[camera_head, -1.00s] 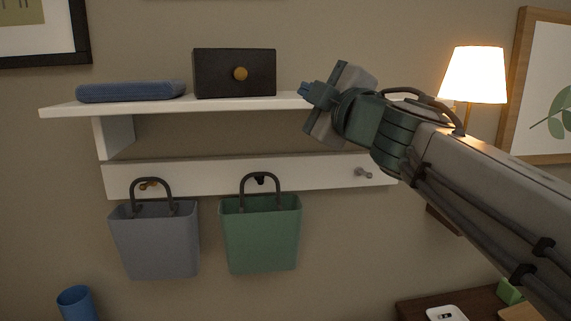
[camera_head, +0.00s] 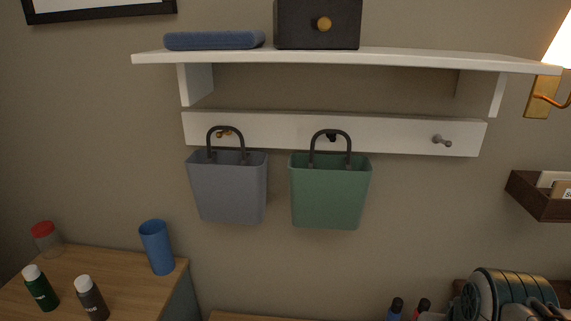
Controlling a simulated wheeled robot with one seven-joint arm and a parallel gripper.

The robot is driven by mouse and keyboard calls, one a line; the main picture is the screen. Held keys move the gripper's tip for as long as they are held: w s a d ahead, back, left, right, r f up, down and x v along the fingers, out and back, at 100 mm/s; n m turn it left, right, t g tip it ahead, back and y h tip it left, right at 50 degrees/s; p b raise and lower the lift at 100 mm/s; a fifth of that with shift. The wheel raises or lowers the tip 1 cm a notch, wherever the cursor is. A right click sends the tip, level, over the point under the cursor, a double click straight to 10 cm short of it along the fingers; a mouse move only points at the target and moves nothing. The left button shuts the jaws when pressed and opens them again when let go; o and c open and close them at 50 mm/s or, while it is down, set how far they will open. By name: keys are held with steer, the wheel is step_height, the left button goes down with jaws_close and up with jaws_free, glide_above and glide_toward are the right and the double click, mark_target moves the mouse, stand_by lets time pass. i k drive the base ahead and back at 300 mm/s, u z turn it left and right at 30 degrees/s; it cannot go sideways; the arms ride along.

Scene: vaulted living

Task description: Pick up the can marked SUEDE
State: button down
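Two small cans with white caps stand on the wooden surface at the lower left: a dark green can (camera_head: 40,288) and a dark grey can (camera_head: 91,299). Both carry pale lettering too small to read surely, so I cannot tell which, if either, says SUEDE. The tops of a blue can (camera_head: 395,308) and a red can (camera_head: 422,307) show at the bottom edge, their labels cut off. Part of my teal arm shows at the lower right. My gripper's fingers are out of the frame.
A blue cup (camera_head: 157,247) and a red-lidded jar (camera_head: 46,239) stand behind the left cans. A dark wall box (camera_head: 540,197) is at right.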

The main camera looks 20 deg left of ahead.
mark_target(88, 293)
steer(key=u, duration=2.6)
steer(key=k, duration=0.5)
steer(key=u, duration=1.05)
steer(key=k, duration=0.9)
steer(key=u, duration=0.4)
steer(key=i, duration=1.25)
steer(key=z, duration=0.55)
steer(key=i, duration=1.55)
steer(key=z, duration=1.25)
steer(key=i, duration=0.85)
steer(key=z, duration=1)
